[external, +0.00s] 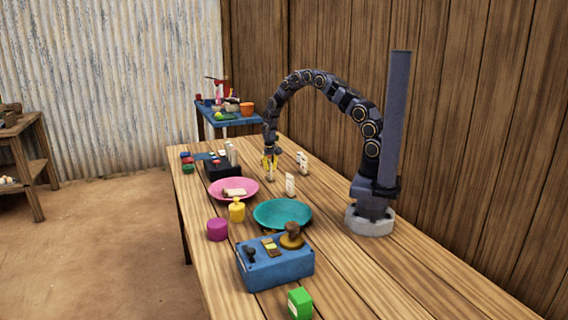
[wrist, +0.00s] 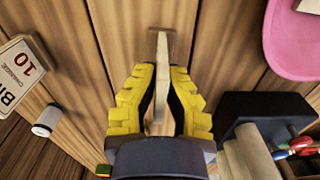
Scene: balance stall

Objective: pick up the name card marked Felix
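My gripper (external: 270,160), with yellow fingers, points down over the table behind the pink plate. In the wrist view its fingertips (wrist: 163,70) stand on either side of a thin, pale upright card (wrist: 161,48), seen edge-on. Whether they touch it cannot be told. No face of this card shows, so its name is unreadable. In the wrist view a card with "10" and partial lettering (wrist: 16,72) is at the left. The name Felix is not legible anywhere.
A dark box (wrist: 262,106) is close on the gripper's right in the wrist view. A white cylinder (wrist: 47,119) is at left.

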